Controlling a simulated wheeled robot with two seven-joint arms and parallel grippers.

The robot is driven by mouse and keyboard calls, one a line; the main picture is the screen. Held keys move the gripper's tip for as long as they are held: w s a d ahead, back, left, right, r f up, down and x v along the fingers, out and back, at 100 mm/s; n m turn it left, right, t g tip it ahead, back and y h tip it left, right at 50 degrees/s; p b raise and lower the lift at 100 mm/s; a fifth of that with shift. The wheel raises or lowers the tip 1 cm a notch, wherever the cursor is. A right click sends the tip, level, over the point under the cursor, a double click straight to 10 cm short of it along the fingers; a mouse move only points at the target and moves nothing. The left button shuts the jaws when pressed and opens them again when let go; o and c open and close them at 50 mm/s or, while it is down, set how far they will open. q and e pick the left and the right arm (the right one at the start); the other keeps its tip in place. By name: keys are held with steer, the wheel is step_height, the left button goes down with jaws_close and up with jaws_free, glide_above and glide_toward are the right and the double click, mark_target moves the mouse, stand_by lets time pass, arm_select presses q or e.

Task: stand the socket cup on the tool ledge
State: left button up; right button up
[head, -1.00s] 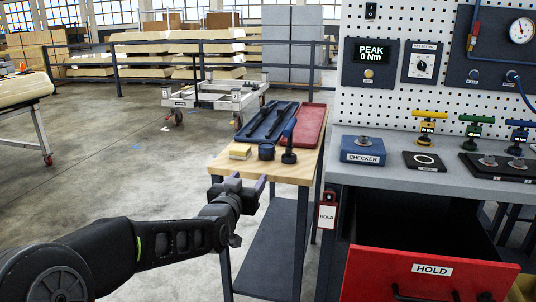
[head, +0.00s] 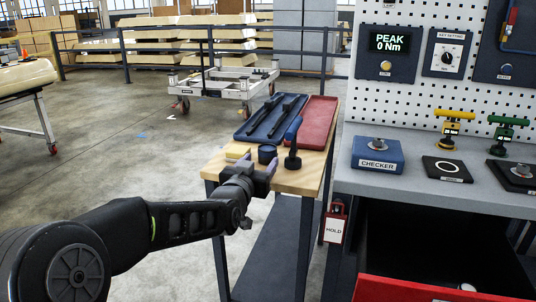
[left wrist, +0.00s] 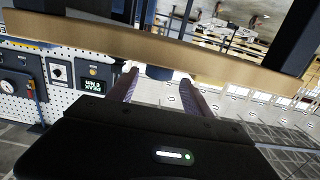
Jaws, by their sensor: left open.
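The socket cup, a small dark blue cylinder (head: 267,153), stands upright near the front of a wood-topped side table (head: 305,181). It stands between a yellow block and a dark upright-handled tool. My left gripper (head: 260,170) is open and empty at the table's near edge, just short of the cup. In the left wrist view, which is tilted nearly upside down, the two fingers (left wrist: 158,82) are apart, and part of the dark cup (left wrist: 160,73) shows between their tips beside the wooden edge. I cannot tell which surface is the tool ledge. My right gripper is not in view.
The dark upright-handled tool (head: 293,152) stands close right of the cup, the yellow block (head: 236,152) close left. Blue (head: 262,128) and red (head: 314,118) trays lie behind. A grey bench (head: 400,180) with an open red drawer (head: 425,292) is right.

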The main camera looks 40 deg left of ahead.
mark_target(265, 153)
arm_select(q)
steer(key=shift+x, duration=1.15)
steer(key=shift+x, duration=2.6)
steer(key=shift+r, duration=0.2)
jaws_close()
steer(key=shift+r, duration=0.15)
step_height(265, 153, up, 18)
steer(key=p, duration=0.6)
